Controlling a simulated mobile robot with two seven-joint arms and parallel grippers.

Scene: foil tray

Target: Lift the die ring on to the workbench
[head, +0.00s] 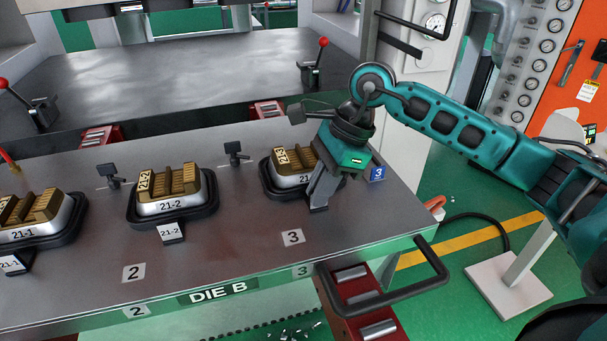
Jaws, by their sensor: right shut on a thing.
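Three die rings sit in a row on the steel bench top, each a silver body with ribbed brass-coloured blocks and a black surround. They are the left one marked 21-1 (38,232), the middle one marked 21-2 (170,207) and the right one (286,179), its marking partly hidden. My right gripper (319,200) reaches down over the right side of the right die ring and is shut on it, with the grip itself partly hidden by the fingers. This die ring looks level, and I see no clear gap beneath it. My left gripper is not in view.
The steel bench top (230,255) carries number plates and a DIE B label at its front edge. A black bar handle (400,295) and a red roller rail (350,300) stick out at front right. Red-knobbed levers stand behind.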

